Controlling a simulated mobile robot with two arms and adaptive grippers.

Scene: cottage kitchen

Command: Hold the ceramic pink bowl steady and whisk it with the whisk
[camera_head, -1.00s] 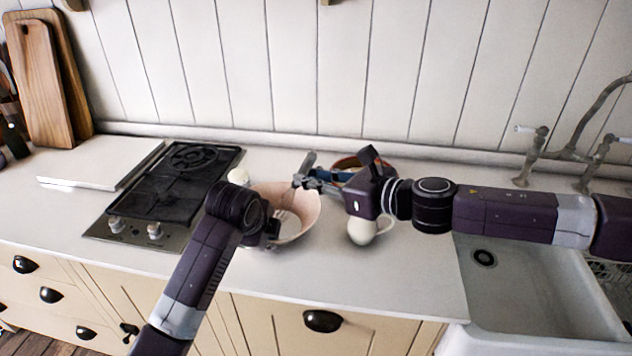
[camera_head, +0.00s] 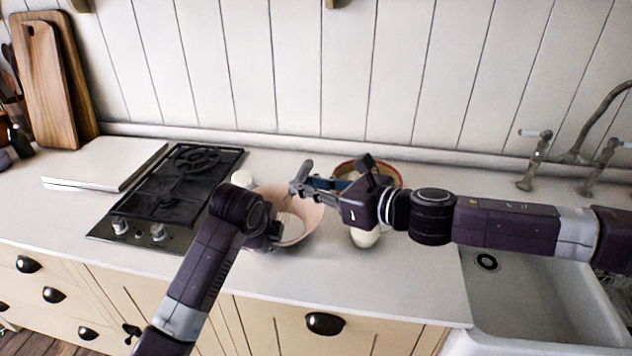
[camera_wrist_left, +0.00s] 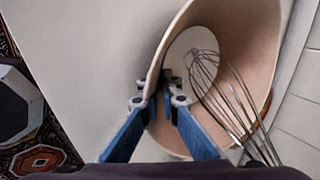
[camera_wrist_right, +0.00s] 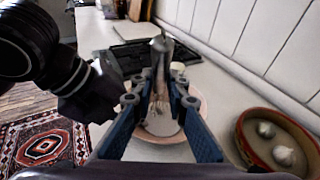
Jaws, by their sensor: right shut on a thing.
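The pink bowl (camera_head: 308,212) stands on the counter between the hob and the sink. It also shows in the left wrist view (camera_wrist_left: 262,50), where it looks tilted. My left gripper (camera_head: 273,234) is at its near side. In the left wrist view the fingers (camera_wrist_left: 165,88) straddle the bowl wall, close together on it. My right gripper (camera_head: 300,187) is shut on the handle of the whisk (camera_head: 301,171), above the bowl. The handle stands up between the fingers (camera_wrist_right: 161,82). The whisk's wires (camera_wrist_left: 222,92) are inside the bowl, which looks otherwise empty.
A white mug (camera_head: 364,238) stands under my right wrist. A red-brown dish (camera_wrist_right: 243,130) with whitish round items is behind it. The black hob (camera_head: 170,190) is to the left, the sink (camera_head: 535,300) to the right. The front counter is clear.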

